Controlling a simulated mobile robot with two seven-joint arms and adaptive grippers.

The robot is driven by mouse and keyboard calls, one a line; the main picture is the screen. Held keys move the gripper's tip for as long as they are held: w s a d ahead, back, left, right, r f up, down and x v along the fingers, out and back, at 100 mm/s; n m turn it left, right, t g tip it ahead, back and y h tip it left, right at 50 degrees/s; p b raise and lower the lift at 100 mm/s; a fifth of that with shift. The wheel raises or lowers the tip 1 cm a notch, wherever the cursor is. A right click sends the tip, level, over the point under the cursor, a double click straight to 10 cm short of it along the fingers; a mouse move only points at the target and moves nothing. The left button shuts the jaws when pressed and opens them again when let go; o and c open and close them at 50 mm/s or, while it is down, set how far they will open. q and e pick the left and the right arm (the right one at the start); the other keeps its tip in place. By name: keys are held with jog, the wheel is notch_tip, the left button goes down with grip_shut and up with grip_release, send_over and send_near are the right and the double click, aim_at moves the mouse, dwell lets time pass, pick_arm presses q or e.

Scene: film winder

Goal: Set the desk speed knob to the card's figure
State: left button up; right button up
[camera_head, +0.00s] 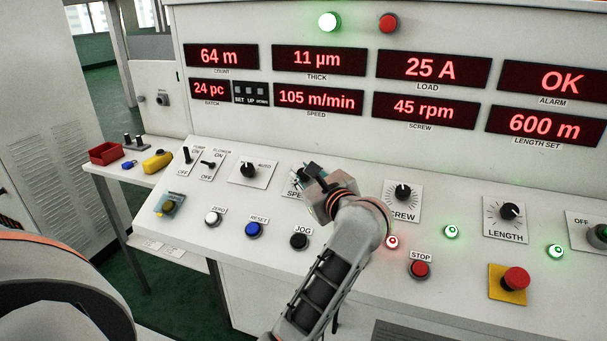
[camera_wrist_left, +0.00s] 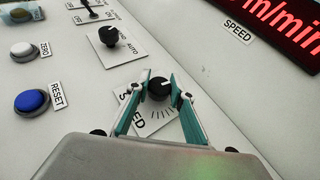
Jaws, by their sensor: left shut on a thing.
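The speed knob (camera_wrist_left: 160,90) is black with a white pointer line, on a white SPEED plate (camera_wrist_left: 155,122) with tick marks. In the left wrist view my left gripper (camera_wrist_left: 161,84) has its two teal fingers on either side of the knob, shut on it. In the head view the left gripper (camera_head: 308,176) hides most of the knob; part of the SPEED plate (camera_head: 292,188) shows beside it. The red speed display (camera_head: 318,98) reads 105 m/min. I see no card in either view. My right gripper is not in view.
An AUTO selector (camera_head: 249,170) is left of the speed plate, the SCREW knob (camera_head: 402,192) right of it. ZERO (camera_head: 213,218), RESET (camera_head: 253,230) and JOG (camera_head: 299,241) buttons line the front. A red emergency button (camera_head: 515,279) stands at the right.

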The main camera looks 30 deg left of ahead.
pick_arm(q)
jog(key=o, duration=1.1)
jog(key=shift+o, duration=0.2)
jog(key=shift+r, duration=5)
